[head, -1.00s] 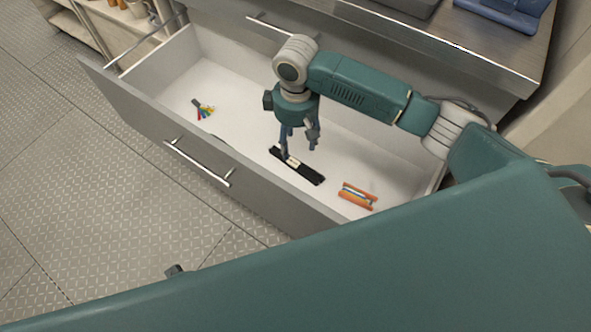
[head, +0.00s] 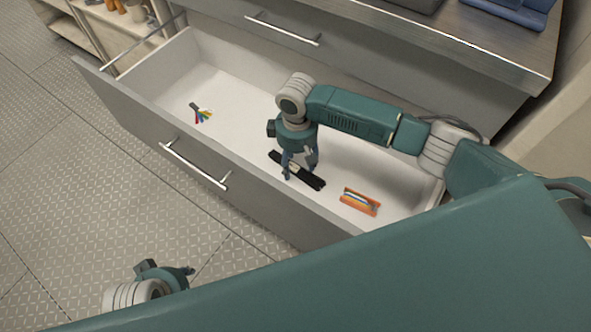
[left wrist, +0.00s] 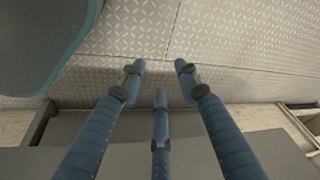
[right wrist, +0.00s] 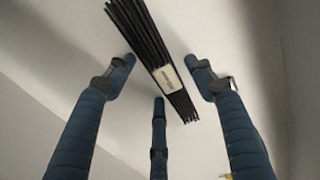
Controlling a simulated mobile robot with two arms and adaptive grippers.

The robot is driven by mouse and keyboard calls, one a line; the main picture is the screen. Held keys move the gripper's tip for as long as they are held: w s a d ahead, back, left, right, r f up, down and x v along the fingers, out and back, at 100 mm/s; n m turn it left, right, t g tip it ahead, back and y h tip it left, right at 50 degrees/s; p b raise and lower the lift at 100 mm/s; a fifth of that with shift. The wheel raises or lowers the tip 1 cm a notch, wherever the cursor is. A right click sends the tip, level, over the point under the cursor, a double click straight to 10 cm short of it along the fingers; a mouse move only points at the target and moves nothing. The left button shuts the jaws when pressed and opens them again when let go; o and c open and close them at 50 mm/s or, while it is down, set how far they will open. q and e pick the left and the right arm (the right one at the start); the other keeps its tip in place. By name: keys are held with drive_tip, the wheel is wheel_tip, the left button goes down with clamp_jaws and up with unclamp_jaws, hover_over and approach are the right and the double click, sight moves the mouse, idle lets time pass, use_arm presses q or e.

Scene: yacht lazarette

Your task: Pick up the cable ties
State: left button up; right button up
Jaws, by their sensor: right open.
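The cable ties are a bundle of thin black strips with a white label, lying on the white floor of the open drawer. In the head view the bundle (head: 315,183) is partly covered by my right gripper (head: 300,173). In the right wrist view the bundle (right wrist: 148,42) lies diagonally between and beyond the spread fingers of my right gripper (right wrist: 160,75). That gripper is open and holds nothing; whether its tips touch the drawer floor I cannot tell. My left gripper (left wrist: 160,75) is open and empty over the floor outside the drawer, partly seen in the head view (head: 185,273).
The open drawer (head: 215,157) has a grey front with a bar handle (head: 193,165). Inside, an orange item (head: 360,201) lies right of the bundle and a small multicoloured bunch (head: 200,113) far left. A closed drawer with a handle (head: 282,29) is above.

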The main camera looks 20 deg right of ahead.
drive_tip(key=c, duration=1.3)
drive_tip(key=shift+o, duration=0.2)
